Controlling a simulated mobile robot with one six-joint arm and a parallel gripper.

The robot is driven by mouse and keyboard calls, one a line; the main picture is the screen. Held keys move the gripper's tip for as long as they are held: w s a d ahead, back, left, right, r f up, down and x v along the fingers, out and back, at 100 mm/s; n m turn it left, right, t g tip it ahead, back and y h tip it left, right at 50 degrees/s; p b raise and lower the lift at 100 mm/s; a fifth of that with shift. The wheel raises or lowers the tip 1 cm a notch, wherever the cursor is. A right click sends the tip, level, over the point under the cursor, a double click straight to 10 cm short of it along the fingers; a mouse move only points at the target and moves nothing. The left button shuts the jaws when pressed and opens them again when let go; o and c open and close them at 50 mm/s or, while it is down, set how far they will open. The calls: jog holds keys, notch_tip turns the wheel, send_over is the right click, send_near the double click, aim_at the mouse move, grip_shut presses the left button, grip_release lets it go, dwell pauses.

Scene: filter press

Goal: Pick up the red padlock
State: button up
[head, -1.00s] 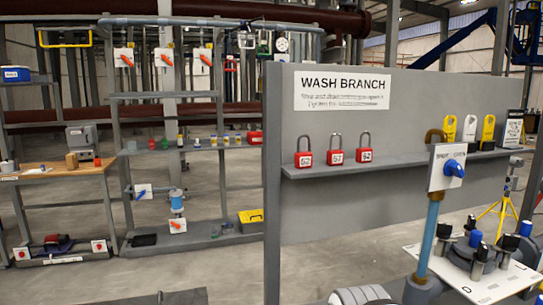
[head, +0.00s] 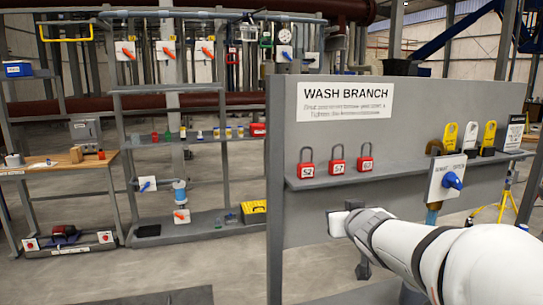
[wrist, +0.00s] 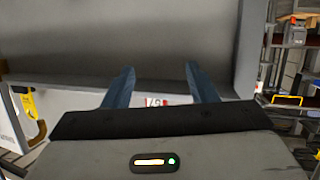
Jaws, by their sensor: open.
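Three red padlocks with white number labels and grey shackles stand upright in a row on the grey shelf (head: 400,168) of the wash branch board: a left one (head: 306,169), a middle one (head: 337,166) and a right one (head: 366,164). My arm reaches in from the lower right, its end below the shelf and the padlocks. My gripper (wrist: 160,67) shows two blue-grey fingers spread apart in the wrist view, with nothing clearly held. A small red and white patch shows between them, partly hidden; I cannot tell which padlock it is.
The wash branch sign (head: 345,100) is above the padlocks. A blue-handled valve (head: 452,181) stands right of them, with yellow and white tags (head: 470,137) on the shelf behind. A yellow tag also shows at left in the wrist view (wrist: 29,104). A workbench (head: 60,167) is at far left.

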aim_at(309, 167)
jog(key=w+a+r+n+t+y+p, duration=0.2)
jog(key=w+a+r+n+y+p, duration=0.15)
jog(key=r+y, duration=0.5)
jog(key=shift+n+h, duration=0.45)
jog(key=x, duration=0.4)
jog(key=p+x, duration=0.1)
jog(key=x, duration=0.3)
jog(key=shift+w+a+r, duration=0.15)
jog(key=shift+a, duration=0.2)
jog(key=shift+c, duration=0.2)
jog(key=c, duration=0.7)
jog(key=shift+c, duration=0.2)
